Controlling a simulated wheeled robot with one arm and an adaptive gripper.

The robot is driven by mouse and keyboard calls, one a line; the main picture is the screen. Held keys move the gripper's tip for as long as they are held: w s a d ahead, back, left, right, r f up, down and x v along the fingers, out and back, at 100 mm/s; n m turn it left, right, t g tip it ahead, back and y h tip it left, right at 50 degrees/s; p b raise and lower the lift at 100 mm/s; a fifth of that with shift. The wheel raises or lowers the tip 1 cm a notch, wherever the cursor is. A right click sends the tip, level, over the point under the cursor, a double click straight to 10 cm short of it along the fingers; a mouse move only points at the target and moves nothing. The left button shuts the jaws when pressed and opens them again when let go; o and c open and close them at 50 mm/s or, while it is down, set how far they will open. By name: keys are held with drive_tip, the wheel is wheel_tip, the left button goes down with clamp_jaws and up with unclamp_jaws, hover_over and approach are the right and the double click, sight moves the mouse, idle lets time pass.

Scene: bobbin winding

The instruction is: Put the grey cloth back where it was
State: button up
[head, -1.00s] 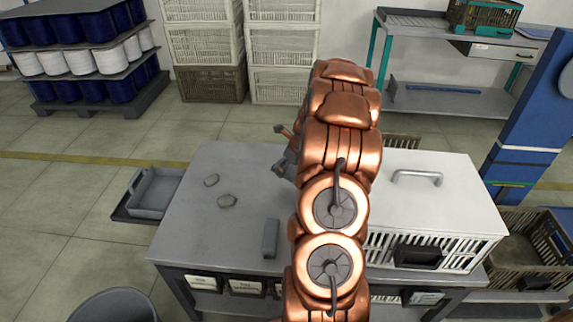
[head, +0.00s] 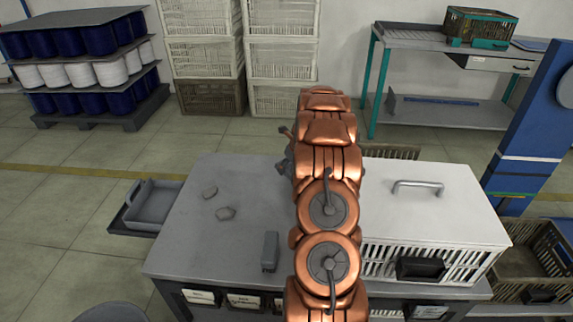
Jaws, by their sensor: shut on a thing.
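My gripper (head: 286,134) is mostly hidden behind my own copper-coloured arm, over the back part of the grey table (head: 190,245). A finger-like tip shows just left of the arm. Below it a small, rough grey patch (head: 285,167) shows, which looks like part of the grey cloth in the grip. The rest of the cloth and the contact with the fingers are hidden. I cannot tell how far above the table it is.
A grey tray (head: 154,205) sits off the left edge. The table's left middle is clear.

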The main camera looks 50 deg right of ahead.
drive_tip(key=shift+w+d+f, duration=0.15)
drive_tip(key=shift+w+d, duration=0.85)
drive_tip(key=shift+w, duration=0.3)
drive_tip(key=shift+w+d+f, duration=0.1)
drive_tip(key=shift+w+d, duration=0.85)
drive_tip(key=shift+w, duration=0.35)
drive_tip(key=shift+w+f, duration=0.1)
drive_tip(key=shift+f, duration=1.7)
drive_tip(key=o, duration=1.1)
drive_tip(key=v, duration=1.2)
